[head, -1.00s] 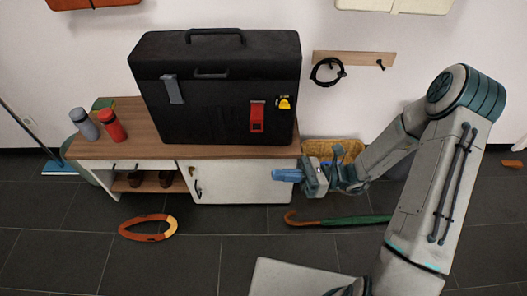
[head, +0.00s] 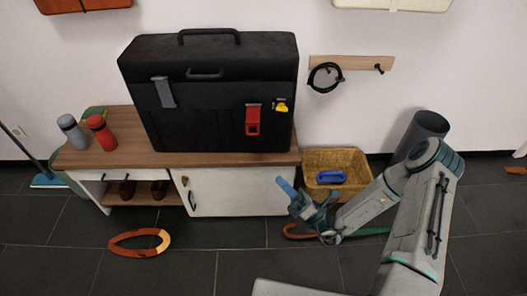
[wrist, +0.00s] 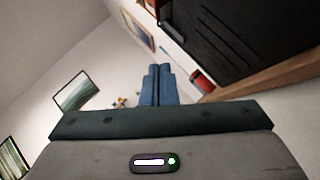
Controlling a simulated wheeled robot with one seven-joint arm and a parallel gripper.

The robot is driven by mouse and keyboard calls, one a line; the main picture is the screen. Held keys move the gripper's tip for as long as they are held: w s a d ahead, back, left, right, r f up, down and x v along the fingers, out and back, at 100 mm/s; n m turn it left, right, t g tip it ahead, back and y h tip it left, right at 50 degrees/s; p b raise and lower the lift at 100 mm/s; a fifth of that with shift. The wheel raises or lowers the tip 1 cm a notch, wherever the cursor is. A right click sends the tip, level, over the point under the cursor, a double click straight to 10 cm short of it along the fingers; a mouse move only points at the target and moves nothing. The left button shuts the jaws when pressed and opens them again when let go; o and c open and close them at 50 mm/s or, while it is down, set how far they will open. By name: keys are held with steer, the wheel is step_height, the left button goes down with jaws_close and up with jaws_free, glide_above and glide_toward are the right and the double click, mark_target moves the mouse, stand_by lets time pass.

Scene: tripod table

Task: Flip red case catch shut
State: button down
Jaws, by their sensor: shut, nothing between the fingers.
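The black case (head: 215,115) stands upright on the wooden-topped cabinet. Its red catch (head: 252,120) is on the right of the front face, with a small yellow tag (head: 281,107) beside it. A grey catch (head: 164,92) is on the left of the face. My gripper (head: 284,187) is shut and empty, low in front of the cabinet's right end, below and to the right of the red catch and apart from it.
A wicker basket (head: 313,160) with a blue item (head: 331,176) stands right of the cabinet. A grey bottle (head: 72,131) and red bottle (head: 101,132) stand on the top's left (head: 95,158).

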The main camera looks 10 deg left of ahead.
steer(key=w+b+x, duration=0.1)
steer(key=x, duration=0.5)
steer(key=d+r+b+x, duration=0.1)
steer(key=x, duration=0.5)
steer(key=shift+w+r, duration=0.45)
steer(key=shift+w, duration=0.05)
steer(key=shift+r, duration=0.1)
